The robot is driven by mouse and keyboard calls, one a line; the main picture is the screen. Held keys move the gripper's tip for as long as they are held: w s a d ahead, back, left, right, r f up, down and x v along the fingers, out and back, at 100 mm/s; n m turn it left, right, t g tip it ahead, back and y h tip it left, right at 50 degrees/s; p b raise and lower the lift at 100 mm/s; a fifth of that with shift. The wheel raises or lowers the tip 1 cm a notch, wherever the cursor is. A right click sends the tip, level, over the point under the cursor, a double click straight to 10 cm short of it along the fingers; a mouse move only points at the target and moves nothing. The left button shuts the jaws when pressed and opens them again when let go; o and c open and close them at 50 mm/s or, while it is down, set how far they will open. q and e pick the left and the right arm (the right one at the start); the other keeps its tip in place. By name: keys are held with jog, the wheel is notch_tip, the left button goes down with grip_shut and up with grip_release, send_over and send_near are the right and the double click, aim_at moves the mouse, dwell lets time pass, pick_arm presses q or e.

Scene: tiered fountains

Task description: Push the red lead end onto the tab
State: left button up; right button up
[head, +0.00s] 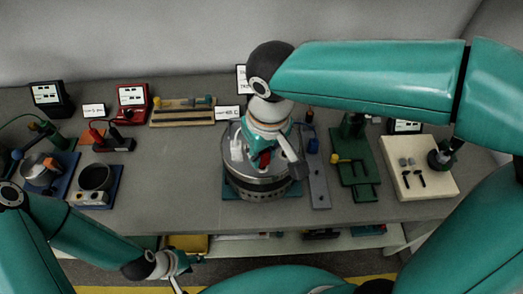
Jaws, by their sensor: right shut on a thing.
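A round metal drum-like unit (262,188) stands at the middle of the table on a dark green base. My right gripper (272,157) reaches down over its top from the right. It is shut on a small red piece (265,158), which looks like the red lead end. The gripper hides most of that piece, and I cannot make out the tab or whether the two touch. My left gripper (184,272) is low, in front of the table's front edge, away from the drum. Its fingers look spread and empty.
A grey plate (318,184) and a green stand (354,165) are right of the drum. A cream board (432,185) with small tools is farther right. At left are a pot (95,178), a red meter (131,97) and a black meter (47,95).

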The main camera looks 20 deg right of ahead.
jog(key=shift+f+b, duration=0.5)
jog(key=shift+f, duration=0.25)
jog(key=o, duration=0.9)
jog(key=shift+r, duration=0.1)
notch_tip(320, 180, up, 12)
jog(key=s, duration=0.1)
jog(key=shift+s+d, duration=0.15)
